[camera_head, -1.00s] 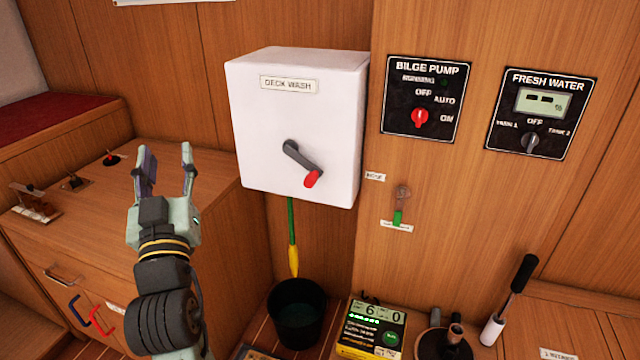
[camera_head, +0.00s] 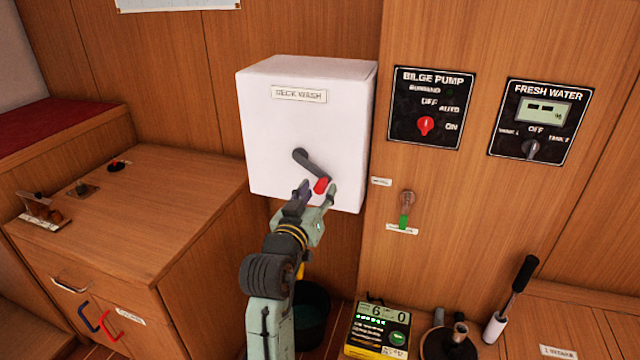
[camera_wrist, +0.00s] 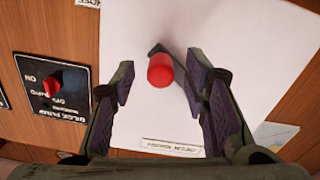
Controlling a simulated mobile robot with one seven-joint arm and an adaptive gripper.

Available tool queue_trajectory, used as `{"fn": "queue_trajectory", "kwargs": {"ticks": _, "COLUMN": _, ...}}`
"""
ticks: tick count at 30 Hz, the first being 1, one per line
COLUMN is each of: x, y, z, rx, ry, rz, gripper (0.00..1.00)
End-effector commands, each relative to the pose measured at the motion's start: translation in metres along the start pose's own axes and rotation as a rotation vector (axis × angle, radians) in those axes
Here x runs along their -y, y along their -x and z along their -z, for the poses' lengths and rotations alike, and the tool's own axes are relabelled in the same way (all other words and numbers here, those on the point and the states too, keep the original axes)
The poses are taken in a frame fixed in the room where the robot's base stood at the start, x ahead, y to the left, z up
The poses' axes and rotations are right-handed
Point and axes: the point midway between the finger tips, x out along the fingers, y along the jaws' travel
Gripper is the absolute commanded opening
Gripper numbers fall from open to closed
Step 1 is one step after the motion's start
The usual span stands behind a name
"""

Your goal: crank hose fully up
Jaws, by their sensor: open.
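The white deck wash box (camera_head: 270,125) is fixed to the wooden wall, with a dark crank arm (camera_head: 311,163) on its front. The crank points down and right and ends in a red knob (camera_head: 321,186). My gripper (camera_head: 318,187) is open in front of the knob. In the wrist view the red knob (camera_wrist: 160,70) shows between my two spread fingers, with a gap on both sides. The hose below the box is mostly hidden behind my arm; a bit of its yellow nozzle (camera_head: 300,270) shows.
A dark bucket (camera_head: 312,312) stands below the box, partly behind my arm. The bilge pump panel (camera_head: 426,108) and fresh water panel (camera_head: 540,120) are to the right. A small lever with a green part (camera_head: 405,212) is just right of the box. A wooden cabinet (camera_head: 130,205) is at left.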

Motion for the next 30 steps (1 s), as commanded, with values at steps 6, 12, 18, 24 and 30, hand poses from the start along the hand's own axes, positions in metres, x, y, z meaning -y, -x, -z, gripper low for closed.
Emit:
{"fn": "queue_trajectory", "kwargs": {"ticks": 6, "x": 0.000, "y": -0.019, "z": 0.001, "rx": 0.000, "ry": 0.000, "rz": 0.001, "gripper": 0.41}}
{"fn": "queue_trajectory", "kwargs": {"ticks": 12, "x": 0.001, "y": -0.021, "z": 0.000, "rx": -0.001, "ry": 0.000, "rz": 0.001, "gripper": 0.41}}
{"fn": "queue_trajectory", "kwargs": {"ticks": 18, "x": 0.001, "y": -0.021, "z": 0.000, "rx": -0.001, "ry": 0.000, "rz": 0.001, "gripper": 0.35}}
{"fn": "queue_trajectory", "kwargs": {"ticks": 24, "x": 0.001, "y": -0.021, "z": 0.000, "rx": -0.001, "ry": 0.000, "rz": 0.001, "gripper": 0.21}}
{"fn": "queue_trajectory", "kwargs": {"ticks": 30, "x": 0.001, "y": -0.021, "z": 0.000, "rx": -0.001, "ry": 0.000, "rz": 0.001, "gripper": 0.08}}
